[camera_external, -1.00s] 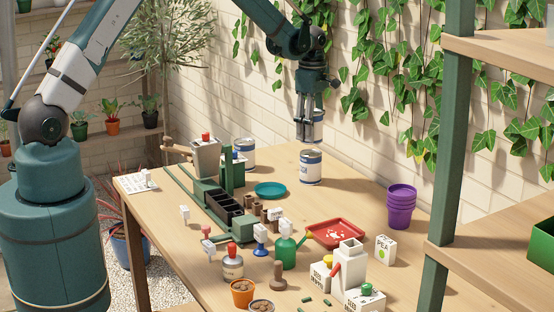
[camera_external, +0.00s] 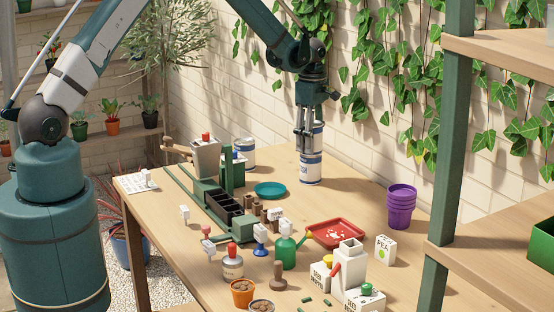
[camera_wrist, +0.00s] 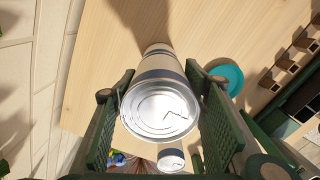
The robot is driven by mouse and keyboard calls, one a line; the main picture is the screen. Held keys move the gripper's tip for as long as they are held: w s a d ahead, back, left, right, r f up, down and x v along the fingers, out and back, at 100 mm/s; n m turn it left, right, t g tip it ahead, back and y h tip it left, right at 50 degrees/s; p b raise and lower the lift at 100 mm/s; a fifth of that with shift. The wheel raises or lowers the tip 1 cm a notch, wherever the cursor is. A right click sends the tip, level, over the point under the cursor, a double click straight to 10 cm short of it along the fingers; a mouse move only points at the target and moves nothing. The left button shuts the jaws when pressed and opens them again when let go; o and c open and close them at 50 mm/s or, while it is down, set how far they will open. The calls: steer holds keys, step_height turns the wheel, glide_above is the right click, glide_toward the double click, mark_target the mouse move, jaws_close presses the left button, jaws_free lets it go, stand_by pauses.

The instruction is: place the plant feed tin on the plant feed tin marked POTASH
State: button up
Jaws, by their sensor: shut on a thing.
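My gripper (camera_external: 309,143) is shut on a white and blue plant feed tin (camera_external: 318,137), upright between the fingers. In the wrist view its silver lid (camera_wrist: 160,105) sits between the two green finger pads. Directly below it, a second white and blue tin (camera_external: 311,170) stands upright on the table. The held tin's bottom is at the lower tin's top; I cannot tell whether they touch. A third similar tin (camera_external: 243,150) stands further left at the back. No POTASH marking is readable on any tin.
A teal saucer (camera_external: 270,189) lies left of the lower tin. A green potting rig (camera_external: 224,200) stands further left. Purple pots (camera_external: 401,205) and a red tray (camera_external: 336,234) are to the right and front. The brick wall is close behind.

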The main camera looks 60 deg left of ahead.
steer(key=o, duration=1.1)
steer(key=shift+r, duration=0.15)
step_height(320, 180, up, 12)
steer(key=shift+f, duration=0.1)
stand_by(0.7)
